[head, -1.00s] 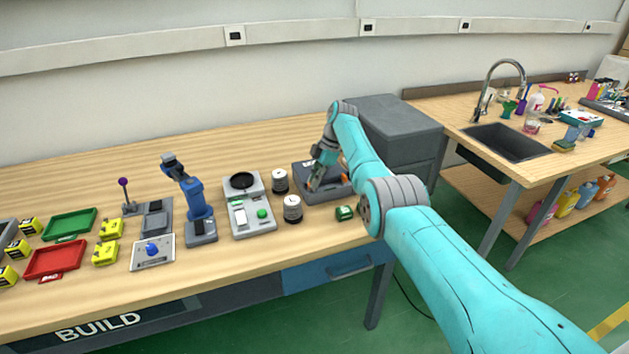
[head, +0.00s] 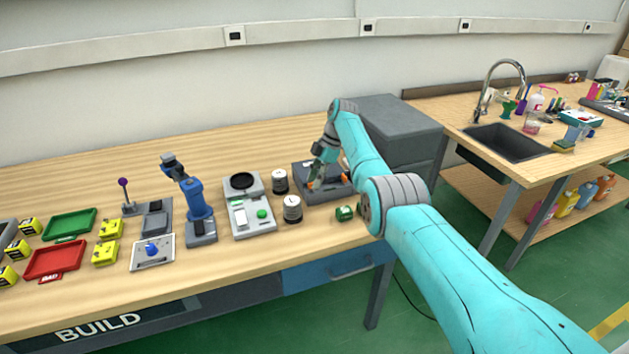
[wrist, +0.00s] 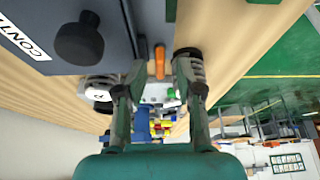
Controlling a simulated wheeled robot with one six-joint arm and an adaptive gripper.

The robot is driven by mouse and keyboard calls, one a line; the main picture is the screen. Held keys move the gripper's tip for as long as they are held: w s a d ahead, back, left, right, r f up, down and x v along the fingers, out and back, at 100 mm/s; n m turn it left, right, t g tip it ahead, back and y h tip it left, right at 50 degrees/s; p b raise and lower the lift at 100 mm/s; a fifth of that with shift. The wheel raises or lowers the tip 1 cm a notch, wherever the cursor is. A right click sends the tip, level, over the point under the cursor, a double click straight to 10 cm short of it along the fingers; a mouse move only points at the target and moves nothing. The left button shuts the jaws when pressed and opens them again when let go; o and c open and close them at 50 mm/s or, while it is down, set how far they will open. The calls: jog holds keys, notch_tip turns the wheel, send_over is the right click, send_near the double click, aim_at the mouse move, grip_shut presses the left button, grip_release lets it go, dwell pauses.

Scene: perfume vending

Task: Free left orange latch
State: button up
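The dark grey box (head: 340,194) sits on the bench under my gripper (head: 316,182). A small orange latch (head: 311,185) shows at its left side beside my fingertips, and another orange piece shows farther right, partly behind my arm. In the wrist view, an orange latch (wrist: 160,62) stands upright at the box's edge, in the gap between the two fingertips of my gripper (wrist: 160,72). The fingers are apart, with visible space around the latch; contact cannot be made out. The box lid (wrist: 45,25) carries a black knob (wrist: 80,40) and a white label.
Two round canisters (head: 292,208) stand left of the box, and a small green item (head: 344,213) lies in front of it. A grey cabinet (head: 395,125) stands behind on the right.

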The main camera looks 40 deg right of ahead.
aim_at(323, 189)
jog(key=v, duration=0.7)
jog(key=shift+s, duration=0.1)
dwell(0.5)
